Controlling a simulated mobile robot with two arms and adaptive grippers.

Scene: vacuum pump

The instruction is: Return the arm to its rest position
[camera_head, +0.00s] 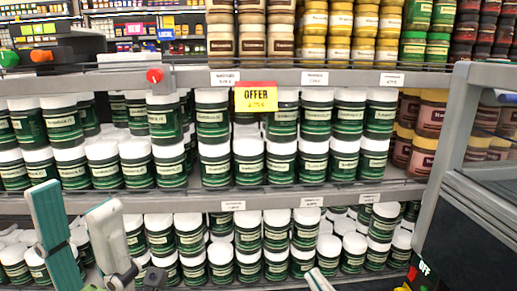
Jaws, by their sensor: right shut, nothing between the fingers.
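My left gripper (78,222) rises at the lower left. Its teal-padded finger and its pale finger stand apart with nothing seen between them. Behind them are the shelf jars. Of my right gripper (318,280), only a pale narrow tip shows at the bottom edge, right of the middle; it is shut and appears to hold nothing. The rest of that gripper and its arm is out of the picture.
Shelves (300,78) packed with green, white-lidded jars (213,116) fill the background. A yellow and red OFFER sign (256,97) hangs there. A grey frame (452,150) stands at the right.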

